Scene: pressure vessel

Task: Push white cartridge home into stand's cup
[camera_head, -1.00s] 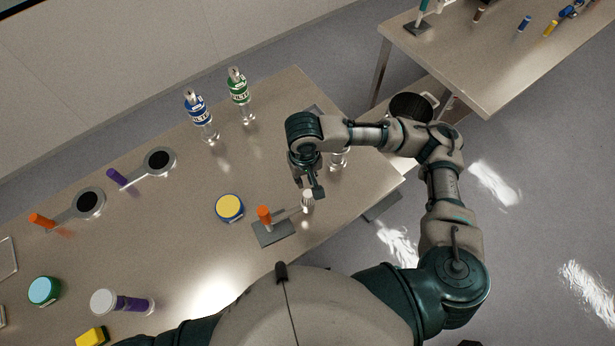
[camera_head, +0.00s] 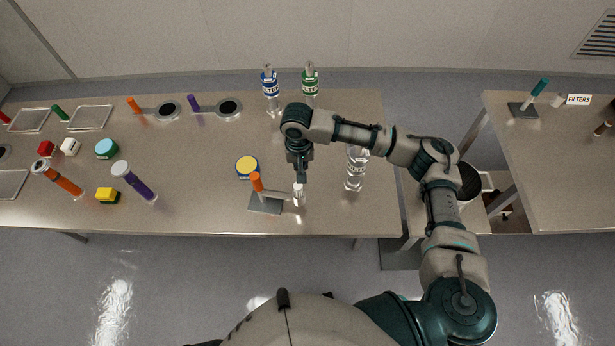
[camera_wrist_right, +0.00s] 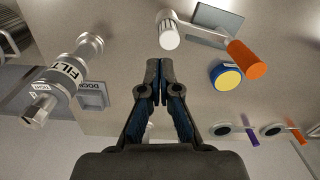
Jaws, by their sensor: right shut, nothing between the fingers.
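The stand has a grey base (camera_head: 265,203) and an orange-topped post (camera_head: 257,182), near the front edge of the bench. The white cartridge (camera_head: 299,196) stands at the end of the stand's side arm, to the right of the post. In the right wrist view, the cartridge (camera_wrist_right: 168,32) shows a smooth white end and a ribbed side; the cup around it is not clear. My right gripper (camera_head: 301,180) is shut and empty, pointing down just above the cartridge; I cannot tell whether they touch. Its fingertips (camera_wrist_right: 159,68) meet in the wrist view. My left gripper is out of view.
A yellow-topped blue round container (camera_head: 247,167) sits behind the stand. Blue-labelled (camera_head: 270,86) and green-labelled (camera_head: 310,80) bottles stand at the back. The bench between stand and left-hand items is clear.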

